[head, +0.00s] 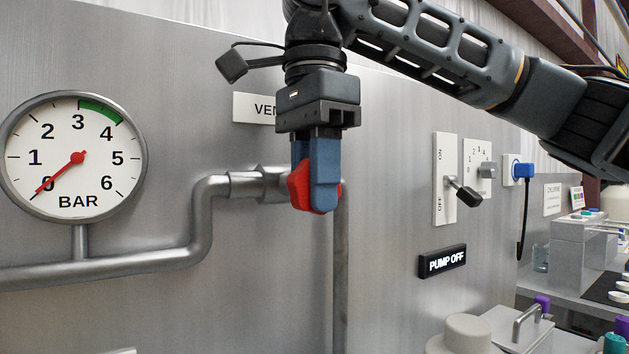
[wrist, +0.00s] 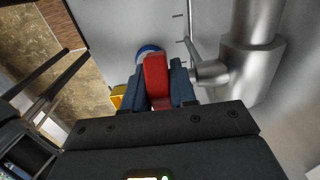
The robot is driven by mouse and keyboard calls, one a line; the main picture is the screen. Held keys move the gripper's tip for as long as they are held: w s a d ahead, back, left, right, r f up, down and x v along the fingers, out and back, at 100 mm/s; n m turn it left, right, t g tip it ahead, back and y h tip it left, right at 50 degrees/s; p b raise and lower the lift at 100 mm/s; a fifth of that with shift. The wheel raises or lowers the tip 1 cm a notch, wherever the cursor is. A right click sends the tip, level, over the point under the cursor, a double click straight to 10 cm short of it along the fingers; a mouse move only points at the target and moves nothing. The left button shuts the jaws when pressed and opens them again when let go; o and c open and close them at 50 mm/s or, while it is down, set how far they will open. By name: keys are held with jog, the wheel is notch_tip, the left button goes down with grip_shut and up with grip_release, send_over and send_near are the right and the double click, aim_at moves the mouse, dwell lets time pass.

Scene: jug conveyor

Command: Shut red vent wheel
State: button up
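The red vent wheel (head: 299,188) sits on the end of the grey pipe, below a label that starts with "VEN". My gripper (head: 314,195) points down with its blue fingers over the wheel and hides much of it. In the wrist view the wheel's red grip (wrist: 157,78) lies between the two fingers, which appear to press on both sides. The pressure gauge (head: 74,157) at left has its red needle at 0 BAR.
The grey pipe (head: 208,215) runs left from the wheel along the metal panel. To the right are a black-handled ON/OFF lever (head: 463,192), pointing down right, a "PUMP OFF" sign (head: 443,261) and a blue plug (head: 523,170). A bench with bottles stands at far right.

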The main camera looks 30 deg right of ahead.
grip_shut()
jog(key=shift+d+f+y+b, duration=0.1)
jog(key=shift+y+b, duration=0.2)
jog(key=shift+y, duration=1.2)
jog(key=shift+o, duration=1.1)
grip_release()
jog(key=shift+r, duration=0.2)
jog(key=shift+b+v, duration=0.3)
jog(key=shift+v, duration=3.55)
